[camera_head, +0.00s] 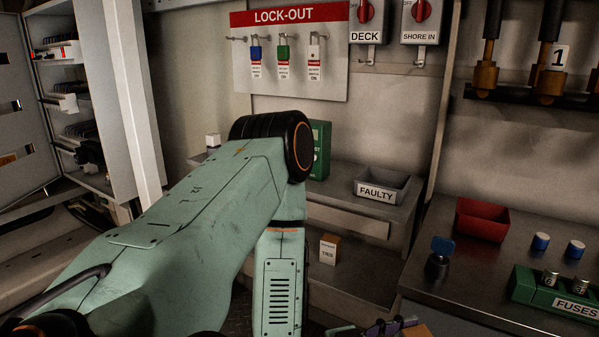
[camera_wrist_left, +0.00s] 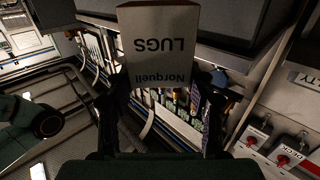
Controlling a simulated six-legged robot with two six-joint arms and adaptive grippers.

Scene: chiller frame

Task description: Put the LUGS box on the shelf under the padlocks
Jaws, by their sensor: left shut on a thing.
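The LUGS box (camera_wrist_left: 160,45) is pale, with its lettering upside down in the left wrist view. My left gripper (camera_wrist_left: 162,100) is shut on it, with a dark finger at each side. The blue, green and white padlocks (camera_head: 284,53) hang on the LOCK-OUT board (camera_head: 335,75). The shelf (camera_head: 340,180) below them is partly hidden by my arm. My right gripper is in neither view.
On the shelf stand a green box (camera_head: 320,150) and a FAULTY bin (camera_head: 381,186). A TIES box (camera_head: 329,249) stands lower down. A red bin (camera_head: 482,219) and a green FUSES holder (camera_head: 560,295) are on the right bench. An open cabinet (camera_head: 75,100) stands at left.

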